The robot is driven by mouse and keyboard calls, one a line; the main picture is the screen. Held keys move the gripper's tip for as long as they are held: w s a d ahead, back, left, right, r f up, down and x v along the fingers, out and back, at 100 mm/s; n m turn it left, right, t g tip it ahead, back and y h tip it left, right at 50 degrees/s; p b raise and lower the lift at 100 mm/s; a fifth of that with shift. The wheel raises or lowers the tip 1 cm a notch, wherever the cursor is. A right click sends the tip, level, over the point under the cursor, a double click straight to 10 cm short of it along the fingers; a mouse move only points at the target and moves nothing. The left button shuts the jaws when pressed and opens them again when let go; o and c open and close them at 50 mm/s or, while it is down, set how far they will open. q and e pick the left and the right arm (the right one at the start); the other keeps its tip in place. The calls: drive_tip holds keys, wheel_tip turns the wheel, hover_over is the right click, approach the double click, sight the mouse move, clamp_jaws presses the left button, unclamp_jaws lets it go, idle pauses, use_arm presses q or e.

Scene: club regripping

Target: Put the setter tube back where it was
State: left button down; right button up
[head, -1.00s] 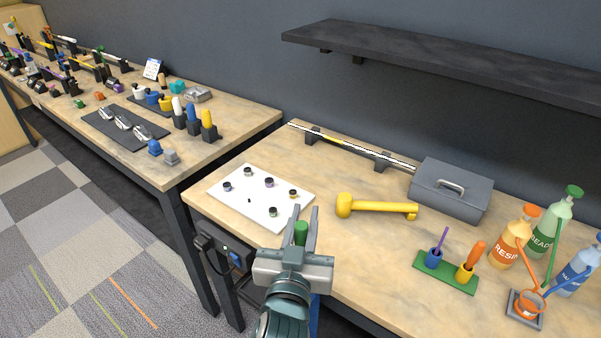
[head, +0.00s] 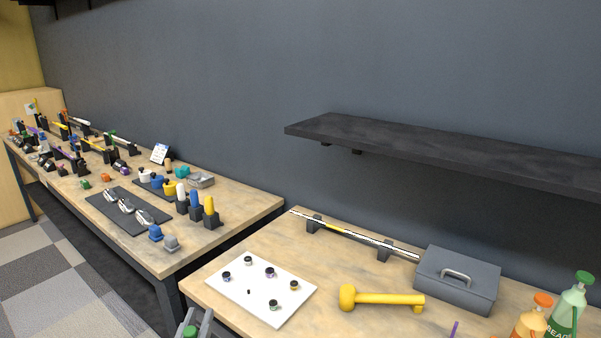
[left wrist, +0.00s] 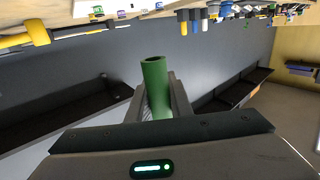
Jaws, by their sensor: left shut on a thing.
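A green tube (left wrist: 155,85), which I take to be the setter tube, stands between the two fingers of my left gripper (left wrist: 160,100) in the left wrist view. The gripper is shut on it and the tube's open end points away from the palm. In the head view my left gripper (head: 197,328) shows only at the bottom edge, in front of the near bench, with the tube's green top (head: 190,331) between the fingers. The rest of the tube and arm are out of frame. My right gripper is not in view.
The near bench (head: 268,245) carries a white board (head: 240,290) with several small pots, a yellow mallet (head: 385,298), a grey box (head: 457,280) and bottles at right. White, blue and yellow upright pieces (head: 194,205) stand on the left bench. A dark shelf (head: 440,150) overhangs the near bench.

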use_arm(q)
drive_tip(key=shift+a, duration=0.2)
drive_tip(key=shift+s, duration=0.1)
